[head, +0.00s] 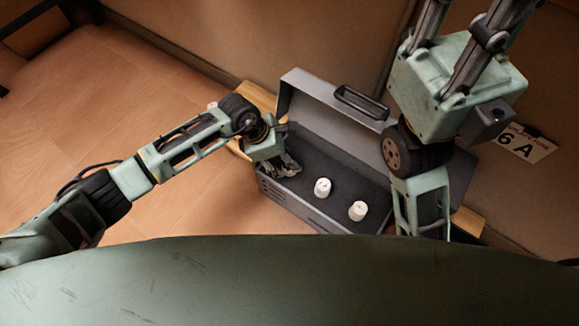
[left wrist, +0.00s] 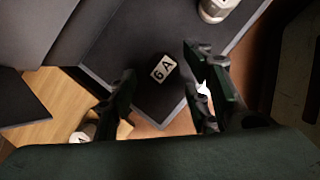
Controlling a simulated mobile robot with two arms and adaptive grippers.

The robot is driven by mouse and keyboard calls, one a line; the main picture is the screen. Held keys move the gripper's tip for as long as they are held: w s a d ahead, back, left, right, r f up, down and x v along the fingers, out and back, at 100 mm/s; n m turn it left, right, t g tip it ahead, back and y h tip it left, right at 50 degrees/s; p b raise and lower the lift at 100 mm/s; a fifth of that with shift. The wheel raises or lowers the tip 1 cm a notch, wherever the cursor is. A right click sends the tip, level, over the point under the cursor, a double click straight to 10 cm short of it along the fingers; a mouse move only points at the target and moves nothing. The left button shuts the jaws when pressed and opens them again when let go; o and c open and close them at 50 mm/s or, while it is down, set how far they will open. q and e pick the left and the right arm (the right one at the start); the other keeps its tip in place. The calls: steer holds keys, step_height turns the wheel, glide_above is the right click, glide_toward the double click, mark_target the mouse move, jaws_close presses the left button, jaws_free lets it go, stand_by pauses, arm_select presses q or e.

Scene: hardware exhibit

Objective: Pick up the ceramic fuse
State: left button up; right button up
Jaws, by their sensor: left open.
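My left gripper (head: 287,166) reaches into the case's left end, left of both fuses. In the left wrist view its fingers (left wrist: 160,65) are spread, with a small white label reading "6 A" (left wrist: 163,68) on the dark lining seen between them. A white fuse (left wrist: 216,9) shows at that view's top edge. My right gripper is not visible.
The case's raised lid (head: 325,103) with its handle stands behind the fuses. A white "6 A" sign (head: 525,143) is at the right. Another white piece (left wrist: 82,133) lies outside the case on wood. My right arm hangs over the case's right end. The floor at left is clear.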

arm_select(q)
steer(key=shift+b+x, duration=0.3)
steer(key=shift+x, duration=0.85)
steer(key=c, duration=1.1)
